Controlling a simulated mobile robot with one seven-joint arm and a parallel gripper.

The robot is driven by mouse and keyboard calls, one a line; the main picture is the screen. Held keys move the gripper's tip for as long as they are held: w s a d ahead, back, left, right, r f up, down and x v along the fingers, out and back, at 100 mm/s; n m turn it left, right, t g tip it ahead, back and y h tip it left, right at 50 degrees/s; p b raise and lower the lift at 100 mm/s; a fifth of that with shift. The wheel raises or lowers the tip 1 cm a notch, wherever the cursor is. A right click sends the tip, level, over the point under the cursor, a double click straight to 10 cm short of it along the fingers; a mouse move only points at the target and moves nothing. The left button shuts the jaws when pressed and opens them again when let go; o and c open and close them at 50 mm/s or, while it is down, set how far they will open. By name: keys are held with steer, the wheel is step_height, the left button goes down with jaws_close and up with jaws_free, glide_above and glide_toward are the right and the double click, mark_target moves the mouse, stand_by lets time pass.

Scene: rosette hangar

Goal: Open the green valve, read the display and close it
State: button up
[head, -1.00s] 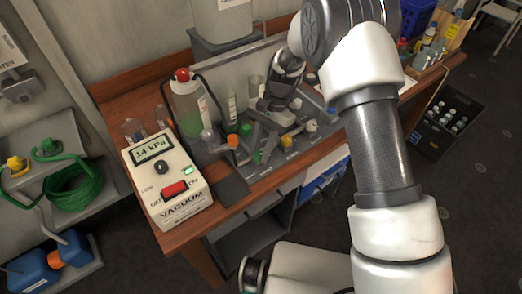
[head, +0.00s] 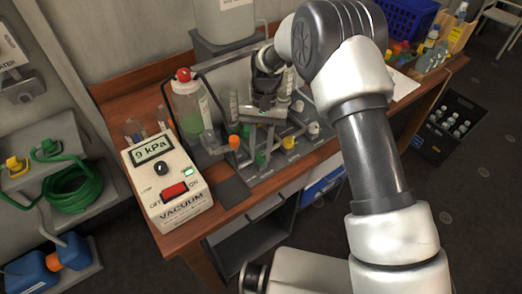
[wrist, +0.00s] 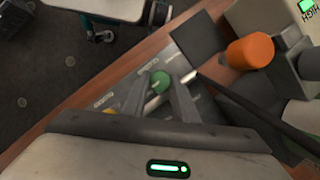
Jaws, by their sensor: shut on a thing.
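The green valve knob (wrist: 160,82) sits between my gripper's fingertips (wrist: 161,95) in the wrist view, and the gripper is shut on it. In the head view the gripper (head: 259,146) reaches down to the valve panel at the middle of the bench, and a bit of the green knob (head: 261,159) shows by the fingertips. The vacuum unit (head: 178,207) stands at the bench's left end. Its display (head: 154,149) reads 9 kPa, and a green light is lit beside its red switch (head: 175,190).
An orange knob (wrist: 250,50) is close by the gripper; a yellow knob (head: 289,142) is to its right. A bottle with a red cap (head: 188,105) stands behind the vacuum unit. A blue crate (head: 404,17) is at the back right. A dark pad (head: 233,188) lies at the bench front.

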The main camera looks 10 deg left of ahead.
stand_by(0.3)
steer(key=o, duration=1)
steer(key=v, duration=1.7)
steer(key=shift+r, duration=0.3)
steer(key=s+d+r+t+y+p, duration=0.1)
steer(key=s+d+r+t, duration=0.25)
steer(key=d+r, duration=0.5)
steer(key=s+d+r+t+p, duration=0.15)
steer(key=s+d+r, duration=0.25)
steer(key=d+r, duration=0.45)
steer(key=s+d+t, duration=0.1)
steer(key=s+d, duration=0.2)
steer(key=s, duration=0.2)
steer(key=s+d+t, duration=0.2)
steer(key=s+d, duration=0.2)
steer(key=s, duration=0.2)
steer(key=s+d+m+t+p, duration=0.1)
steer(key=s+d+t, duration=0.1)
steer(key=s+d, duration=0.2)
steer(key=shift+s+r+h, duration=0.1)
steer(key=shift+s+h, duration=0.2)
steer(key=shift+s, duration=0.8)
